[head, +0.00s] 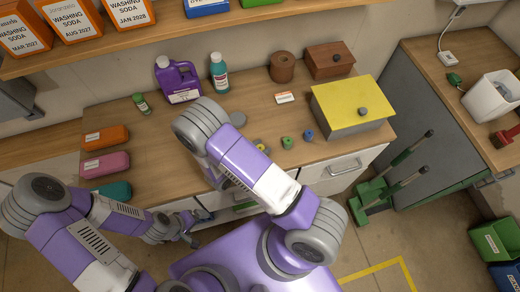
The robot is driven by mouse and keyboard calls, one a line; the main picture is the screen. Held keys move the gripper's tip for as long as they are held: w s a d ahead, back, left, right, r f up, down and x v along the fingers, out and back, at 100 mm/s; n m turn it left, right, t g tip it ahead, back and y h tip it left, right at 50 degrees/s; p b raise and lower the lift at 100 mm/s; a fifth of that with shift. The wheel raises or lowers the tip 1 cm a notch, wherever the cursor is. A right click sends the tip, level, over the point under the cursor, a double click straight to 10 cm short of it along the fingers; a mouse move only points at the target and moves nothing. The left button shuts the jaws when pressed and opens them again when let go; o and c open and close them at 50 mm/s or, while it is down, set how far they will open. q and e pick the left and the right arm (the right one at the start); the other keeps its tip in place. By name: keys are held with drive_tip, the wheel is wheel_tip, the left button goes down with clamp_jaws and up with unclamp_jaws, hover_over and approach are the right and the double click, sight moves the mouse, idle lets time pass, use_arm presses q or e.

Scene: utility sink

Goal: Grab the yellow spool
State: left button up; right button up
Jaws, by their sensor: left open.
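The yellow spool (260,147) lies on the wooden counter, small and partly hidden behind my right arm. A green spool (287,142) and a blue spool (308,134) stand in a row to its right. My left gripper (190,235) is open, low in front of the counter's drawers, well to the left of and nearer than the yellow spool. My right arm crosses the middle of the view over the counter; its gripper is hidden behind the arm.
A yellow-lidded box (352,105) stands right of the spools. A purple jug (178,80), a teal bottle (219,73) and a brown canister (282,67) stand at the back. Orange (105,137), pink (105,164) and teal items lie at left. The counter between is largely clear.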

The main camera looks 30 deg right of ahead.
drive_tip(key=c, duration=0.4)
drive_tip(key=shift+c, duration=0.2)
